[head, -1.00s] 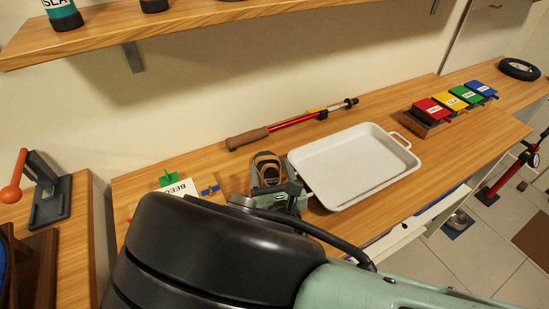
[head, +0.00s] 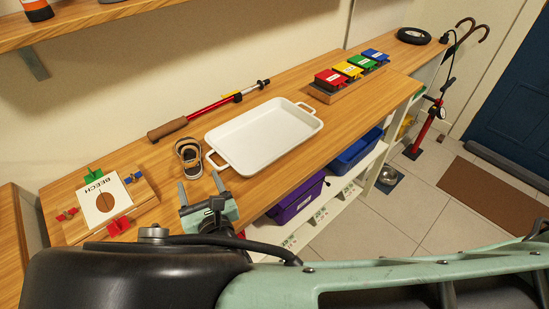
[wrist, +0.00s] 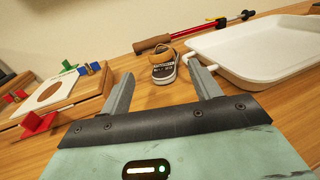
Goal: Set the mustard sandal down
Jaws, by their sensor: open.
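The mustard sandal (head: 188,156), with a dark and white sole, rests on the wooden counter (head: 150,155) just left of the white tray (head: 264,138). In the wrist view the sandal (wrist: 164,66) lies beyond and between my fingertips, apart from them. My gripper (head: 201,184) is open and empty in front of the sandal, near the counter's front edge. Both fingers also show in the wrist view (wrist: 160,84), with nothing between them but the counter surface and the sandal farther off.
A wooden board with a BEECH card (head: 103,203) and coloured clips lies left of the sandal. A red pole with a wooden handle (head: 205,112) lies behind it. Coloured boxes (head: 350,70) stand at the far right. Purple (head: 296,199) and blue (head: 355,150) bins sit below the counter.

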